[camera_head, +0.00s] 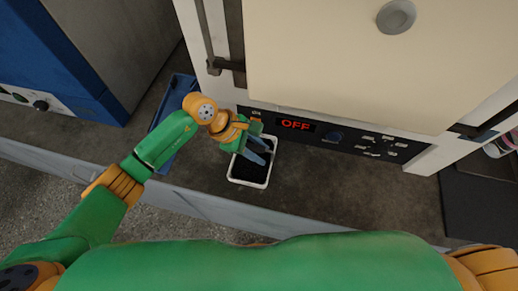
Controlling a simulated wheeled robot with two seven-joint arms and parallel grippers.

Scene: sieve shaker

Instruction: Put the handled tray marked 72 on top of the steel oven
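A small white-rimmed tray with dark contents (234,179) rests on the dark bench in front of a cream-fronted machine. No number or handle can be made out on it. My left gripper (264,152) hangs over the tray's back part, its two fingers spread apart with nothing visible between them. Whether a fingertip touches the tray I cannot tell. A large cream-fronted machine (345,60) with an "OFF" display stands behind the tray. A blue and grey machine (115,45) stands at the left. Which of them is the steel oven I cannot tell. My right gripper is out of view.
A blue tray (160,117) lies on the bench left of the white tray, partly behind my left arm. The bench (340,195) is bare right of the white tray. A black mat or plate (480,205) lies at the far right. The bench's front edge is close.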

